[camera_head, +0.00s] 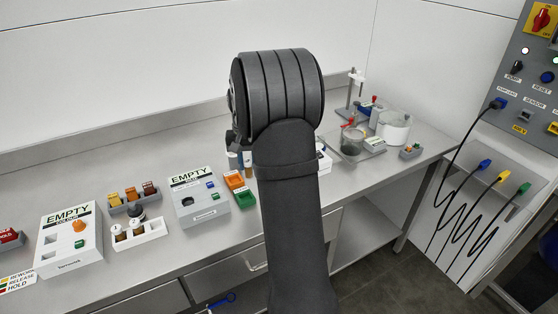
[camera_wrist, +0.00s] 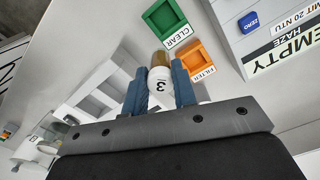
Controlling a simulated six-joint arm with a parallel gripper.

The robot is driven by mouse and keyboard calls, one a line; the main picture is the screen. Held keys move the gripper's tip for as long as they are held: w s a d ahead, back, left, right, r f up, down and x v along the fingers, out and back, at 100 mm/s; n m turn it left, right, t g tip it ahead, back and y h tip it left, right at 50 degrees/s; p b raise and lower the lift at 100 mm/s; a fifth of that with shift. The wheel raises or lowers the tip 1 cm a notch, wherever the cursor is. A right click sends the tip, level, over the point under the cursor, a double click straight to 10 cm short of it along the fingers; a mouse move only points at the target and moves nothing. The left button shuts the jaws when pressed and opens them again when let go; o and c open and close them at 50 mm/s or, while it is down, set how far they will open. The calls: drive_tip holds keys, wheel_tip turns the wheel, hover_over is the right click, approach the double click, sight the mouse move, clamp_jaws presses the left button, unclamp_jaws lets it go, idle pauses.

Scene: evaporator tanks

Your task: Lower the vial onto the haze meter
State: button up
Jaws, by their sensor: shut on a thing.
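My gripper (camera_wrist: 160,85) is shut on a vial (camera_wrist: 160,74) marked 3, with a white lower part and an amber-brown end, held between the blue fingers in the wrist view. The haze meter (camera_wrist: 285,30), a grey box with a blue ZERO button and an EMPTY HAZE sign, is at the upper right there, apart from the vial. In the head view the haze meter (camera_head: 200,211) stands on the bench left of my arm. My gripper is mostly hidden behind my arm there, and I cannot make out the vial.
A green CLEAR tray (camera_wrist: 150,17) and an orange FILTER tray (camera_wrist: 189,58) lie beside the haze meter. A white rack (camera_wrist: 92,82) shows at left in the wrist view. A colour meter (camera_head: 58,262) and another rack with vials (camera_head: 150,231) stand farther left.

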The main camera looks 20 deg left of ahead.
drive_tip(key=n, duration=0.2)
approach(185, 193)
drive_tip(key=s+d, duration=0.3)
drive_tip(key=shift+a+r, duration=0.1)
drive_tip(key=shift+r, duration=0.05)
drive_tip(key=shift+f, duration=3.3)
drive_tip(key=o, duration=1)
drive_tip(key=shift+o, duration=0.2)
